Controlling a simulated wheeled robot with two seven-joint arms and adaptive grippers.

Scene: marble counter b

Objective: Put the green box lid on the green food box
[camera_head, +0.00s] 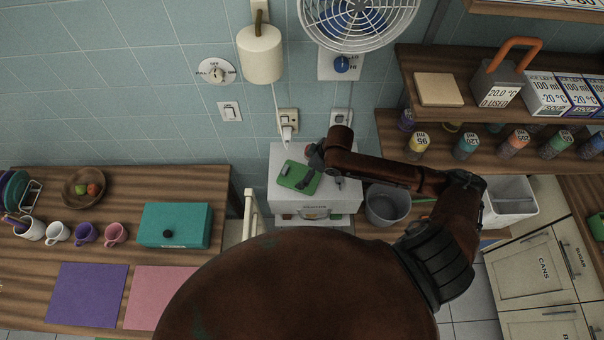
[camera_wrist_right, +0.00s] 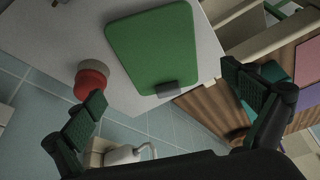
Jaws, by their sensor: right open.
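A flat green lid (camera_head: 289,176) with rounded corners lies on top of a white cabinet (camera_head: 283,203). In the right wrist view the lid (camera_wrist_right: 152,40) has a small grey tab at its near edge. My right gripper (camera_head: 318,158) is at the lid's right side in the head view. In the wrist view my right gripper (camera_wrist_right: 163,84) is open and empty, with its fingers spread on either side of the tab. A green object (camera_head: 597,227) is cut off at the right edge; I cannot tell if it is the food box. My left gripper is out of view.
A round red-and-grey piece (camera_wrist_right: 91,80) sits beside the lid, near one finger. A grey bin (camera_head: 388,207) stands right of the cabinet. A teal box (camera_head: 157,222) with a black knob, mugs and mats are on the left counter. Shelves with jars are at right.

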